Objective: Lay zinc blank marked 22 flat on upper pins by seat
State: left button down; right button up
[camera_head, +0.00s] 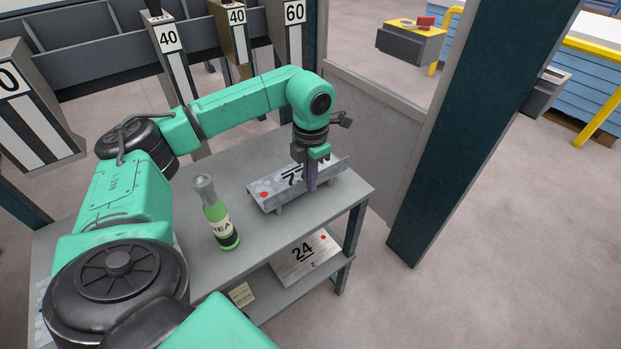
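A mottled grey zinc piece (272,187) with a red dot and a raised edge sits on short supports on the upper shelf of a grey stand (345,185). Its black number is partly hidden by my gripper; one digit looks like a 7, and I cannot read a 22. My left gripper (312,180) points down at the middle of this piece, with its narrow fingers at the near edge. I cannot tell whether they grip it. A flat plate marked 24 (304,258) with a red dot lies on the lower shelf. My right gripper is not in view.
A green bottle (218,215) with a grey top stands on the upper shelf, close to my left arm. A small cream card (242,294) lies on the lower shelf. A dark post (470,120) rises right of the stand. Numbered racks (170,45) stand behind.

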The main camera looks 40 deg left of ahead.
pick_arm(q)
jog(key=shift+f, duration=0.25)
jog(key=c, duration=1)
grip_release()
notch_tip(320, 180, up, 10)
jog(key=shift+d+f, duration=0.1)
jog(key=shift+f, duration=0.05)
notch_tip(320, 180, up, 5)
jog(key=shift+p, duration=0.9)
